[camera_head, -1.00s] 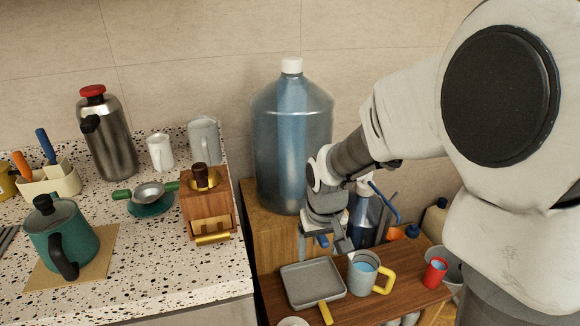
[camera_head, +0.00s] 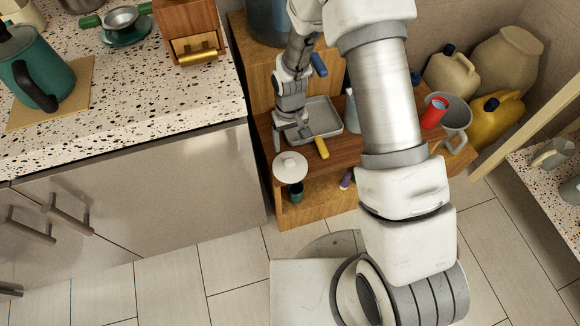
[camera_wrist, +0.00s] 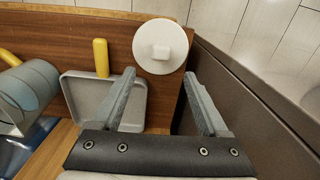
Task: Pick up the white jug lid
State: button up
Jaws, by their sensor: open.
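The white jug lid (camera_head: 290,167) is a round disc with a small knob on top. It lies at the front left edge of the low wooden table, and it also shows ahead of my fingers in the wrist view (camera_wrist: 161,47). My gripper (camera_head: 290,140) hangs above the table, just behind the lid in the head view. In the wrist view my gripper (camera_wrist: 160,85) is open, with nothing between its two fingers, and the lid lies beyond the fingertips.
A grey square pan (camera_head: 318,118) with a yellow handle sits close to the lid's right. The counter's cabinet side (camera_head: 200,170) stands just left of the lid. A wooden shelf (camera_head: 320,195) lies below with small items. A red cup (camera_head: 435,112) stands further right.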

aim_at(290, 161)
notch_tip(290, 161, down, 10)
jog(key=b, duration=0.3)
jog(key=shift+s, duration=0.15)
jog(key=shift+r, duration=0.1)
grip_shut()
